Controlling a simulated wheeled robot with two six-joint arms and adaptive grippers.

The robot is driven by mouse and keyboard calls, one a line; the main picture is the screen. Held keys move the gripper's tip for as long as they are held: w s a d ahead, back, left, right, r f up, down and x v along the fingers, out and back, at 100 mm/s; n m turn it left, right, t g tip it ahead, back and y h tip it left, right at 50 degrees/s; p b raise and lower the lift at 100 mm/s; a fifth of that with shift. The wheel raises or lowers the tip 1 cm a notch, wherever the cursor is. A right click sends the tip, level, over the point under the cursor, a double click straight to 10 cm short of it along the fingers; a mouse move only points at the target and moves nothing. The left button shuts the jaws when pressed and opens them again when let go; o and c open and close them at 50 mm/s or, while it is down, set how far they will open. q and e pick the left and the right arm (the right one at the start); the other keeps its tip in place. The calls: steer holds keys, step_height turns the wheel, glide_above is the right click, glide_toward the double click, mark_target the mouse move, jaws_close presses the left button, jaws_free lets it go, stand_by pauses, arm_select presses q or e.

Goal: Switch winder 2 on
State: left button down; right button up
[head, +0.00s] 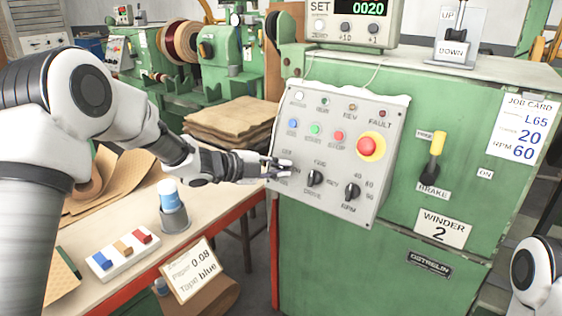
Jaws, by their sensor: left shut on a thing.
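Winder 2 is the green machine (420,175), with a "WINDER 2" plate (441,230) on its front. Its grey control panel (340,215) tilts towards me. My left gripper (279,169) is at the panel's left edge, shut on the left knob of the lower row; the fingers hide most of that knob and its labels. The knob marked DRIVE (314,178) and the knob marked RPM (352,191) are to its right. Above are blue, green and red buttons and a red emergency button (371,146). My right gripper is not in view.
A yellow-handled brake lever (436,146) stands out right of the panel. A counter display (352,22) reads 0020 on top.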

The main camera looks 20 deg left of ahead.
arm_select(q)
steer(key=shift+a+f+m+p, duration=0.1)
steer(key=shift+m+p, duration=0.2)
steer(key=shift+m, duration=0.5)
steer(key=shift+w+g+y, duration=0.1)
steer(key=shift+g+y, duration=0.2)
steer(key=c, duration=1.2)
jaws_free()
steer(key=shift+w+a+f, duration=0.2)
steer(key=shift+a, duration=0.2)
steer(key=shift+s+d+r, duration=0.2)
steer(key=shift+d, duration=0.05)
steer(key=v, duration=1.2)
steer(key=shift+f, duration=0.1)
